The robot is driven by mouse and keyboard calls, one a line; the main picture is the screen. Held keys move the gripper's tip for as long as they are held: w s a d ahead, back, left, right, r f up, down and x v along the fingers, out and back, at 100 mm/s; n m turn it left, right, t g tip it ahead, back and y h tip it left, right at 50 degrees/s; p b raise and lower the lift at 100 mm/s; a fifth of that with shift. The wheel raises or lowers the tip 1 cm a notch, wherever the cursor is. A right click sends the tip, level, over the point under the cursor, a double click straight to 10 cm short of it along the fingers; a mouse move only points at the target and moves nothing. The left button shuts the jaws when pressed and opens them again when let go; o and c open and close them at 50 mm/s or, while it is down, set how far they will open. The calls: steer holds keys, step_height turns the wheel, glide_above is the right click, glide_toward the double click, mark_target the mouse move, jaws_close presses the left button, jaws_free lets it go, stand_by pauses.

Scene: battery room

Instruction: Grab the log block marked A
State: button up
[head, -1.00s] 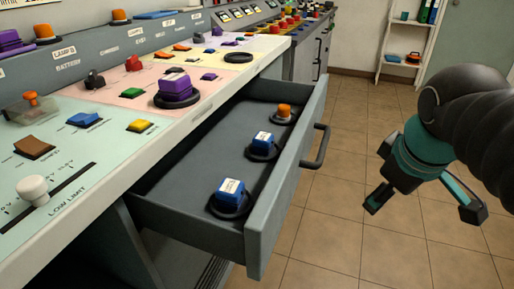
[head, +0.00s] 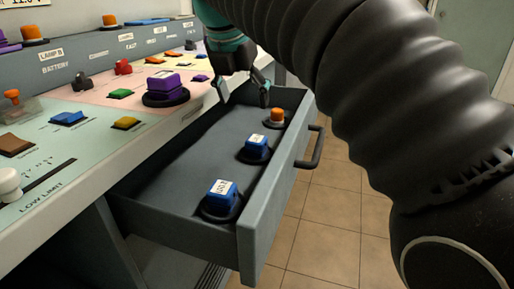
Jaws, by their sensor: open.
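Two blue blocks with white labels on top sit in round dark holders in the open drawer. The nearer block (head: 221,190) is toward the drawer's front end in the picture, and the other block (head: 256,145) is in the middle. Their label letters are too small to read surely, so I cannot tell which is marked A. My gripper (head: 244,95) is open and empty, pointing down over the drawer's far part. It is apart from both blocks, higher and beyond the middle one.
The grey drawer (head: 262,215) stands pulled out, with a dark handle (head: 312,148). An orange knob (head: 276,117) sits at its far end. A purple block (head: 164,82) and several switches cover the console top at left. The tiled floor (head: 330,230) at right is clear.

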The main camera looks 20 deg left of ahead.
mark_target(256, 139)
steer(key=b+x, duration=0.2)
steer(key=x, duration=0.6)
steer(key=shift+s, duration=0.1)
steer(key=shift+s+d+b+x, duration=0.15)
steer(key=shift+b+x, duration=0.1)
steer(key=shift+x, duration=0.6)
steer(key=shift+d+b+x, duration=0.15)
steer(key=shift+b+x, duration=0.1)
steer(key=shift+x, duration=0.6)
steer(key=shift+s+d+b+x, duration=0.1)
steer(key=shift+b+x, duration=0.15)
steer(key=shift+x, duration=0.6)
steer(key=shift+f, duration=0.1)
steer(key=c, duration=1.2)
